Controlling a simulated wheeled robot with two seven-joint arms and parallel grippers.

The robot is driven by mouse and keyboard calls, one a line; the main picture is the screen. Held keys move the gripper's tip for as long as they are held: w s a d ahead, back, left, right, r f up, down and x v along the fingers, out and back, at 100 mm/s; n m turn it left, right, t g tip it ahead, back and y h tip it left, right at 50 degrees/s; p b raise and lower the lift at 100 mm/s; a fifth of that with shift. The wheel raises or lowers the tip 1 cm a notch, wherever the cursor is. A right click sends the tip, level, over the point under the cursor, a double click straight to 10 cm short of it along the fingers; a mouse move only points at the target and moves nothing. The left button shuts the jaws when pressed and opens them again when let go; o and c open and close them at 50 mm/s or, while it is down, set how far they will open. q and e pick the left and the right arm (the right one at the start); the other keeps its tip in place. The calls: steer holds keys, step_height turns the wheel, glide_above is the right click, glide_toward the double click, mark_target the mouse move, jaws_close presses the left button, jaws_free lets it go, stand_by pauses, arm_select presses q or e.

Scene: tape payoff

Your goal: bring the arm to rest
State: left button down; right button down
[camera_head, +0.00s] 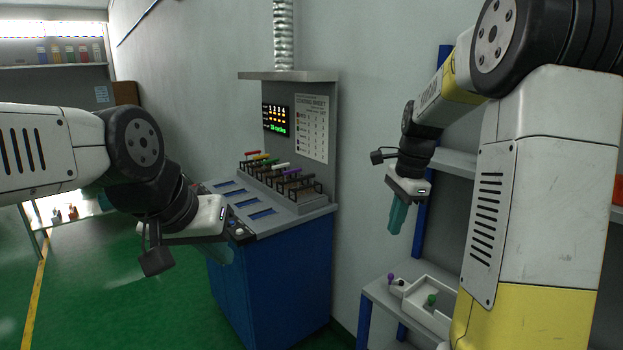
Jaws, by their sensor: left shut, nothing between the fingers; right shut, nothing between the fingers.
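My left arm comes in from the left, and its gripper (222,252) hangs in front of the blue cabinet's left front corner. Its fingers look shut and hold nothing. My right arm fills the right side of the view. Its gripper (395,222) has teal fingers pointing down, shut and empty, in the air above the low shelf on the right. Neither gripper appears to touch anything.
A blue cabinet (270,285) carries a grey panel with coloured levers (280,170), a display (275,119) and a chart (312,128). A white tray (446,318) with a green knob sits on the right shelf. Green floor (110,300) is open at left.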

steer(key=s+a+r+n+t, duration=0.2)
steer(key=s+a+r+n, duration=0.1)
steer(key=s+n, duration=0.5)
steer(key=s+a+r+n+t+y, duration=0.1)
steer(key=s+a+r+n+t, duration=0.2)
steer(key=s+n, duration=0.5)
steer(key=shift+s+r+t, duration=0.2)
steer(key=shift+s+t, duration=0.1)
steer(key=shift+s, duration=1.95)
